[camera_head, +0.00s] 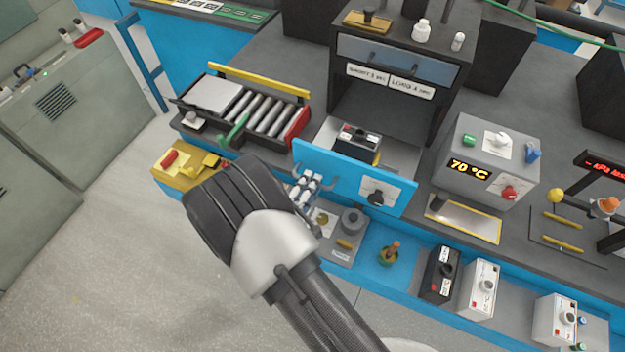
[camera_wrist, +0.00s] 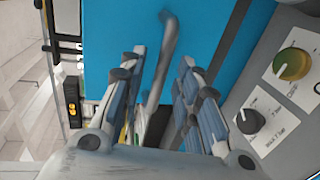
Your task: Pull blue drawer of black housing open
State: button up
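The black housing (camera_head: 455,105) stands at the back of the bench. Its bright blue drawer front (camera_head: 340,172) is in front of the housing's open bay, and a grey tray floor (camera_head: 401,157) shows behind it. A black battery box (camera_head: 357,140) sits behind the front. In the wrist view, the blue front (camera_wrist: 115,25) fills the upper middle, with a grey bar handle (camera_wrist: 169,40) on it. My gripper (camera_head: 304,184) is at the left part of the front. Its fingers (camera_wrist: 163,62) are apart, one on each side of the handle; contact is not clear.
A grey-blue panel (camera_head: 401,66) with a handle is higher on the housing. A roller rack (camera_head: 266,114) is left, and a 70 °C box (camera_head: 487,160) is right. Boxes with knobs (camera_head: 480,290) stand on the blue front ledge. Grey floor (camera_head: 120,270) is clear at lower left.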

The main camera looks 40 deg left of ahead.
jog(key=v, duration=0.9)
jog(key=shift+s, duration=0.25)
jog(key=shift+w+r, duration=0.1)
jog(key=shift+r, duration=0.05)
